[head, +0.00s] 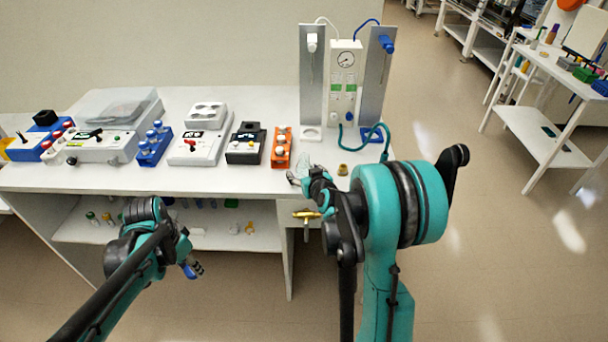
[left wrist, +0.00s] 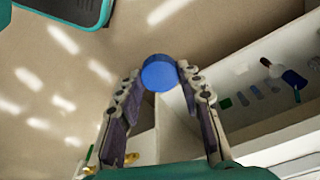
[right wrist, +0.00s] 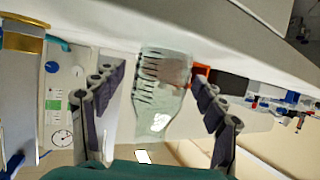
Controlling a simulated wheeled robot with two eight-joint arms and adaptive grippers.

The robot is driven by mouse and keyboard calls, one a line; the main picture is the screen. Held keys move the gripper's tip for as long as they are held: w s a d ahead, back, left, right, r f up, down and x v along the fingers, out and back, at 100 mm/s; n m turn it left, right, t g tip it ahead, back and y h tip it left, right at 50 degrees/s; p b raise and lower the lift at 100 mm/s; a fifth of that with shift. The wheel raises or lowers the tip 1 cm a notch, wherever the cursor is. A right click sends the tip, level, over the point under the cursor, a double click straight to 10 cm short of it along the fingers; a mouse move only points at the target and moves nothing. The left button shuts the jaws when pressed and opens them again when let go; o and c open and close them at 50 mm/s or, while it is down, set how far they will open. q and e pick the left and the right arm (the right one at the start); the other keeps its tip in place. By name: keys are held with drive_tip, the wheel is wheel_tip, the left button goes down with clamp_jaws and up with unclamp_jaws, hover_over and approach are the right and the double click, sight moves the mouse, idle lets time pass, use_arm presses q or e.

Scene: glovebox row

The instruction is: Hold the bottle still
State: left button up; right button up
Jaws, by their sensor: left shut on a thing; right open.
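A clear bottle (right wrist: 162,90) with dark graduation marks shows in the right wrist view, between the spread fingers of my right gripper (right wrist: 160,100). In the head view the bottle (head: 287,158) is a faint clear shape near the bench's front edge, partly behind my right gripper (head: 306,179). That gripper is open; I cannot tell whether a finger touches the bottle. My left gripper (head: 193,268) is low, in front of the bench and away from the bottle. It is shut on a round blue cap (left wrist: 159,73), seen between its fingertips in the left wrist view.
On the white bench (head: 215,185) an orange rack (head: 281,149) and several instruments stand left of the bottle. A small brass cup (head: 343,170) is right of my right gripper. A gauge panel (head: 345,85) stands behind.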

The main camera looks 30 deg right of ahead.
sight(306, 162)
use_arm(q)
drive_tip(key=shift+s, duration=0.1)
use_arm(e)
drive_tip(key=shift+r, duration=0.1)
drive_tip(key=c, duration=1.4)
use_arm(q)
drive_tip(key=shift+r, duration=0.15)
use_arm(e)
drive_tip(key=shift+r, duration=0.1)
